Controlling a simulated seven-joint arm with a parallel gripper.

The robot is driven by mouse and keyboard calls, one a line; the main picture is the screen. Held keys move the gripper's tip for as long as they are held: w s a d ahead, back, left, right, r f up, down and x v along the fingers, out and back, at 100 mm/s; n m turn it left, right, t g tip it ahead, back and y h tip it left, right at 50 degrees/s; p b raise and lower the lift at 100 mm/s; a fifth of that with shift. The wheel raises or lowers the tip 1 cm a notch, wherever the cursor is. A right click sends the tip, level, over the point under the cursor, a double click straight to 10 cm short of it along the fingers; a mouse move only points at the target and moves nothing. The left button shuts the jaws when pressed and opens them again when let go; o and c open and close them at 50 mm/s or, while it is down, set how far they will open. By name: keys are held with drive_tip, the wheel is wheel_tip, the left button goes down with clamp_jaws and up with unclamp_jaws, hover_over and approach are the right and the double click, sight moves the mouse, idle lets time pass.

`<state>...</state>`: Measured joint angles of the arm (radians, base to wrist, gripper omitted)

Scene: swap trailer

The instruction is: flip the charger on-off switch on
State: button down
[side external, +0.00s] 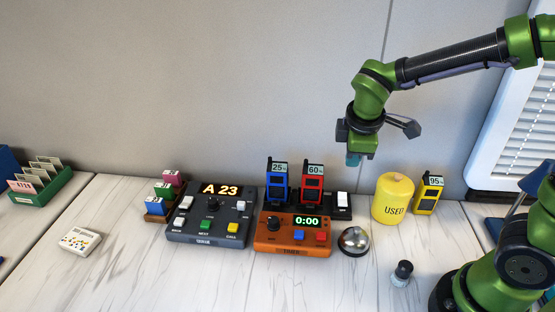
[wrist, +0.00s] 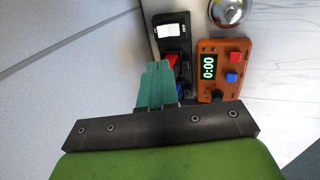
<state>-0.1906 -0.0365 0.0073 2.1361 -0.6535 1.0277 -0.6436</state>
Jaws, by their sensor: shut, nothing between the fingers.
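The black charger (side external: 342,214) stands at the back of the table against the wall, holding a blue pack (side external: 277,187) marked 25 and a red pack (side external: 312,185) marked 60. Its white rocker switch (side external: 342,199) is at its right end. In the wrist view the switch (wrist: 168,31) is at the top, beyond my fingers; I cannot tell which way it is set. My gripper (side external: 354,160) is shut and empty, in the air above the switch and slightly right of it. In the wrist view its teal fingers (wrist: 156,70) partly cover the red and blue packs.
An orange timer (side external: 269,242) reading 0:00 sits in front of the charger, with a silver bell (side external: 354,240) beside it. A yellow USED can (side external: 393,198) and a yellow pack (side external: 428,194) marked 95 stand right. A dark A 23 console (side external: 208,239) is left.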

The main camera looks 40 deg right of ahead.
sight(342, 194)
drive_tip(key=x, duration=1.4)
drive_tip(key=shift+w+d+f, duration=0.1)
drive_tip(key=shift+f, duration=0.1)
idle(0.3)
drive_tip(key=shift+s+a+r, duration=0.1)
drive_tip(key=shift+s+a, duration=0.5)
